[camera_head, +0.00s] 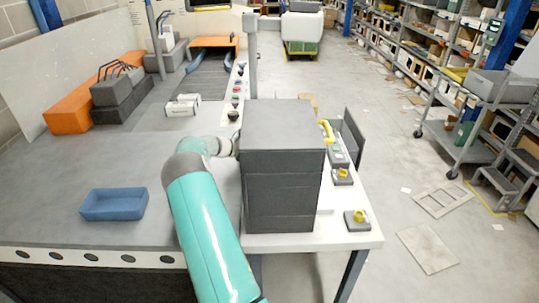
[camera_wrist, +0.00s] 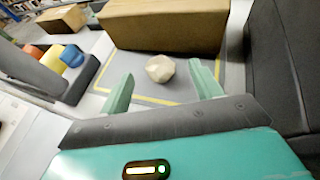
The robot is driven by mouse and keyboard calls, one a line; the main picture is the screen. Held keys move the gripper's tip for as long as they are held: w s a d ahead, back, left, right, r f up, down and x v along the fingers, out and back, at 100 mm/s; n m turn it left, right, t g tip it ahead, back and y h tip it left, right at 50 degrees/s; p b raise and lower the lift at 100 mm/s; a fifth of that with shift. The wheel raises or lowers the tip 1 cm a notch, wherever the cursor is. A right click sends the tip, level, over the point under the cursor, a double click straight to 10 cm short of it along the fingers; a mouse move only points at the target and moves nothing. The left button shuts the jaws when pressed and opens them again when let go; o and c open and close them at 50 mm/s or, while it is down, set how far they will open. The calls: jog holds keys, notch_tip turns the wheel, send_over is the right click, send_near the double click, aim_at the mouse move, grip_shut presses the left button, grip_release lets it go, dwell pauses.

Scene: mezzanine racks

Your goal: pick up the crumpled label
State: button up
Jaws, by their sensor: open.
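A crumpled, pale beige lump that looks like the crumpled label (camera_wrist: 160,68) lies on a grey mat with a yellow border in the wrist view. My gripper (camera_wrist: 162,86) has its two pale green fingers spread apart, with nothing between them. The label appears beyond the fingertips, roughly centred between them and apart from both. In the head view my teal arm reaches forward, and my gripper is hidden behind the dark grey box stack (camera_head: 283,165). The label does not show in the head view.
A brown cardboard box (camera_wrist: 165,24) stands just behind the label. A dark grey surface rises close on the right in the wrist view. Red, yellow and blue items (camera_wrist: 72,56) sit in a dark holder at left. A blue tray (camera_head: 113,204) lies on the grey table.

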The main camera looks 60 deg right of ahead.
jog(key=x, duration=0.4)
jog(key=shift+f, duration=0.1)
jog(key=shift+c, duration=0.2)
jog(key=c, duration=1)
